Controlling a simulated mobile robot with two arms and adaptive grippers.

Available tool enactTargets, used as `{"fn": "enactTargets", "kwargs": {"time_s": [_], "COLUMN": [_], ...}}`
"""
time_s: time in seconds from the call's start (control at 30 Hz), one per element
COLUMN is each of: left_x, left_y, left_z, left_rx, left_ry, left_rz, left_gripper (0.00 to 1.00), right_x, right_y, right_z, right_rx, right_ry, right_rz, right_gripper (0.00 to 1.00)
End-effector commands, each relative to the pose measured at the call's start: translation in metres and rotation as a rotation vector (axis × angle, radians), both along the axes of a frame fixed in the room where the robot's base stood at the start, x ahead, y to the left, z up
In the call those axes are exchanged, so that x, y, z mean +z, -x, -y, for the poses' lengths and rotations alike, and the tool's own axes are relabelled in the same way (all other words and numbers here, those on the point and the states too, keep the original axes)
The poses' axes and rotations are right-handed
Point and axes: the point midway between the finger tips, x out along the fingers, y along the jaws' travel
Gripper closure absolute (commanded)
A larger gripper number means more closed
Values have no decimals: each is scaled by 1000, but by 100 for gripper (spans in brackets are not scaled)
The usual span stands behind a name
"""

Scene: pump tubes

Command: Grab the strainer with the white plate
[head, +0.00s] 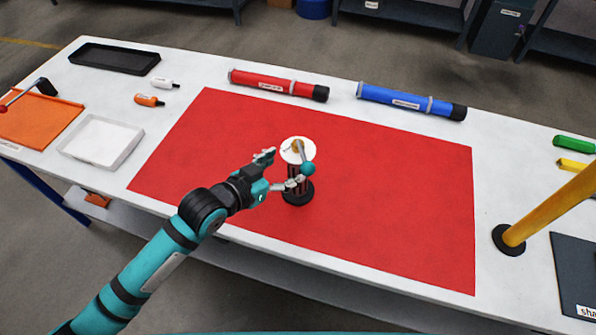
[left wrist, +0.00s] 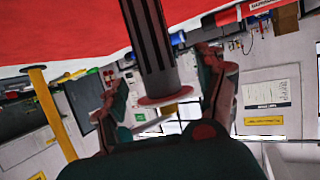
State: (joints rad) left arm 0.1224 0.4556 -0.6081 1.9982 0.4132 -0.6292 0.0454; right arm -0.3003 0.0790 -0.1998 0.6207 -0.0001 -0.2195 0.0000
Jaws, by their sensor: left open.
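The strainer stands upright on the red mat (head: 390,200). It has a round white plate (head: 290,156) on top, a dark ribbed body and a black round base (head: 298,197). A tan piece and a teal ball show at its plate; I cannot tell what they belong to. My left gripper (head: 280,170) is open, its fingers spread at the strainer's left side near the upper body. In the left wrist view the ribbed body (left wrist: 150,40) appears inverted, between the open fingers (left wrist: 163,105). Contact cannot be told. My right gripper is out of view.
A red tube (head: 275,84) and a blue tube (head: 405,101) lie behind the mat. A white tray (head: 101,142), an orange tray (head: 40,120) and a black tray (head: 114,58) are at left. A yellow post (head: 550,210) stands at right. The mat around the strainer is clear.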

Motion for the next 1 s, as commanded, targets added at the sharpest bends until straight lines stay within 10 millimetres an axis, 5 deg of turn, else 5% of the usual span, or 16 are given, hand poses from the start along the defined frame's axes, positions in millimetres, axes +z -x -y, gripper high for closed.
{"fn": "enactTargets", "kwargs": {"time_s": [0.4,0.7,1.0], "left_x": [-16,-20,-20], "left_y": [-32,-35,-35], "left_z": [33,36,35], "left_rx": [1,1,1], "left_ry": [0,0,-1], "left_rz": [0,2,1], "left_gripper": [27,27,64], "right_x": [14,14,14], "right_y": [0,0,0], "right_z": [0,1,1], "right_rx": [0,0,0], "right_ry": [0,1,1], "right_rz": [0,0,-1], "right_gripper": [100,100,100]}}
